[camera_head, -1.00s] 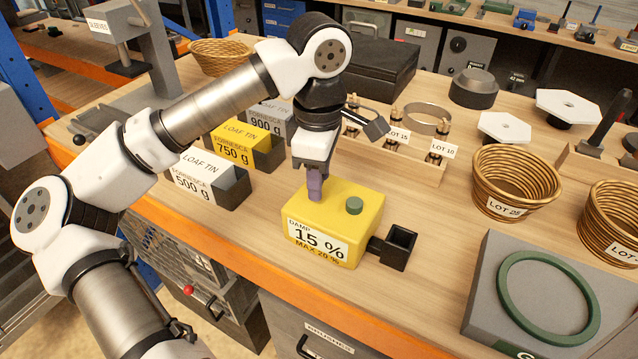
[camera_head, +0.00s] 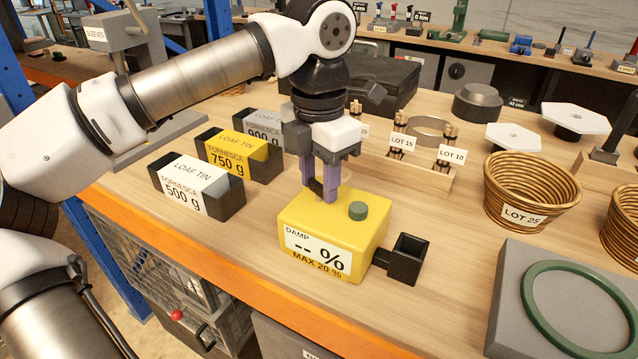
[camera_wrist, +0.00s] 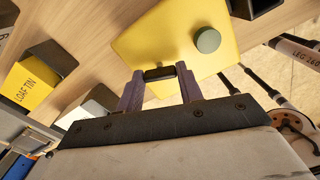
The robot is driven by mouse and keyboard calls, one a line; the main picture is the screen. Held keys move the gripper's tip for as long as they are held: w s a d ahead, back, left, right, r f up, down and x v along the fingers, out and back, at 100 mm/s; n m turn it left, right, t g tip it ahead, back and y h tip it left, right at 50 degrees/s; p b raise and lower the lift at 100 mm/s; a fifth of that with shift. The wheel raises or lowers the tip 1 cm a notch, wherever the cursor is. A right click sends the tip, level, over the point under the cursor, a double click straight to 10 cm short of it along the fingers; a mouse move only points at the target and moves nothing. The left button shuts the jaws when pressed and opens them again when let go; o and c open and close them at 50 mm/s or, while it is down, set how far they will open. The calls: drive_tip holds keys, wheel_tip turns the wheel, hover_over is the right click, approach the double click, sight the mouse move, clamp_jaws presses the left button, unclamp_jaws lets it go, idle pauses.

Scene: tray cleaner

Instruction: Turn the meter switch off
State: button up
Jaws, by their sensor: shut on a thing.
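The yellow damp meter (camera_head: 335,235) stands on the bench in the head view, and its display (camera_head: 316,253) reads "-- %". A green round button (camera_head: 357,210) is on its top, and a black cup (camera_head: 407,258) joins its right side. My gripper (camera_head: 320,192) is over the meter's top, left of the button, with its purple fingers pointing down. The fingers are shut on a small black switch (camera_wrist: 159,73), seen between them in the wrist view. The switch's base is partly hidden by the fingers.
Several loaf tins (camera_head: 196,187) stand to the left. A rack with lot tags (camera_head: 403,141) is behind the meter. A wicker basket (camera_head: 530,190) and a grey block with a green ring (camera_head: 573,310) are to the right. Bare bench lies in front of the meter.

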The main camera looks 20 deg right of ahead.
sight(319, 183)
drive_tip(key=shift+n+b, duration=0.6)
drive_tip(key=shift+n, duration=1.4)
drive_tip(key=o, duration=1)
drive_tip(key=shift+r, duration=0.1)
wheel_tip(319, 183, up, 14)
drive_tip(key=shift+f+p, duration=0.15)
drive_tip(key=shift+p, duration=1.05)
